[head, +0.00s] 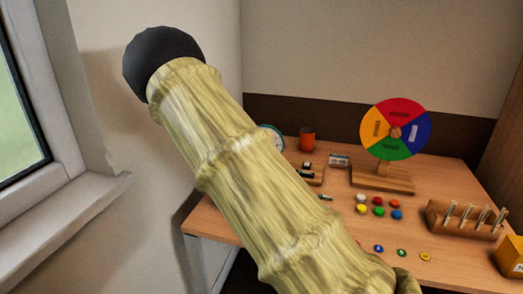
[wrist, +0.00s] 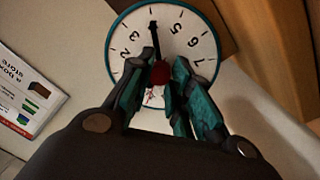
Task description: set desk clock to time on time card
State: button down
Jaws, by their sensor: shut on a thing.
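The desk clock (wrist: 124,68) has a white face, dark numerals and a teal rim. It fills the top middle of the wrist view, with the numerals turned. A long black hand (wrist: 153,40) points to the top of that picture, between the 3 and the 5. My gripper (wrist: 164,72) is in front of the face, its teal fingers shut on a dark red knob (wrist: 160,74) near the clock's middle. The fingers hide the lower face and any other hand. In the head view the clock (head: 279,131) shows only partly behind my arm. I cannot make out a time card for certain.
A small printed card (head: 339,160) stands on the desk (head: 335,185), too small to read. Near it are an orange cup (head: 307,139), a colour wheel (head: 397,112) on a wooden base, several coloured buttons (head: 378,210) and a peg block (head: 462,221). A wall and window are left.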

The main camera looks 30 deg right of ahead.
jog(key=shift+s+f, duration=0.1)
jog(key=shift+f, duration=0.05)
jog(key=c, duration=1.3)
grip_release()
jog(key=shift+o, duration=0.2)
jog(key=v, duration=1.2)
